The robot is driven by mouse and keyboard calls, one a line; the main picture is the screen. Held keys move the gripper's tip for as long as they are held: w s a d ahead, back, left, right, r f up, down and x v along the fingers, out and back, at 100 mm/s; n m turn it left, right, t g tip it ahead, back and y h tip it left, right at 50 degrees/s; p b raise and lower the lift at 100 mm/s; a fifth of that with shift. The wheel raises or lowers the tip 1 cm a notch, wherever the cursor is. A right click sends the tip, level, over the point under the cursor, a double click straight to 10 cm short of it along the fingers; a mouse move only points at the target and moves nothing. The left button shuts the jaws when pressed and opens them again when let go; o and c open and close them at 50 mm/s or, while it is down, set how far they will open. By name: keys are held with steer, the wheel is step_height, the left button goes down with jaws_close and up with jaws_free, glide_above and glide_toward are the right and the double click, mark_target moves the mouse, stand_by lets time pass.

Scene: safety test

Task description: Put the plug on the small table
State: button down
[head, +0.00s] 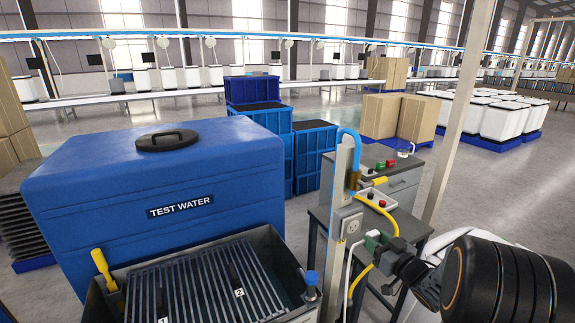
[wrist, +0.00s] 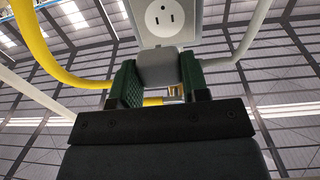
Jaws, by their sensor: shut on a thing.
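My gripper (head: 378,240) is at the outlet (head: 352,226) on the pale post, with its green fingers shut on a light grey plug. In the wrist view the plug (wrist: 158,70) sits between the green finger pads (wrist: 160,82), right against the lower part of the outlet plate (wrist: 160,18). One socket face with slots shows above it. I cannot tell whether the plug's prongs are in the outlet. A white cable (head: 348,265) hangs below the outlet. A small dark-topped table (head: 412,228) stands behind the post and my gripper.
A yellow hose (head: 388,215) loops close to my gripper. A blue tank (head: 150,190) marked TEST WATER and a basin with a metal grate (head: 200,285) fill the left. A grey cabinet (head: 405,185) stands behind.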

steer(key=a+f+m+h, duration=0.1)
steer(key=a+f+h, duration=0.1)
steer(key=a+f, duration=0.2)
steer(key=s+a+f+m+h, duration=0.1)
steer(key=a+f, duration=0.3)
steer(key=f, duration=0.6)
steer(key=s+a+f+m+t+h, duration=0.1)
steer(key=a+f+m+h, duration=0.1)
steer(key=a+f, duration=0.3)
step_height(320, 180, down, 3)
steer(key=shift+r+h, duration=0.1)
steer(key=shift+h, duration=0.5)
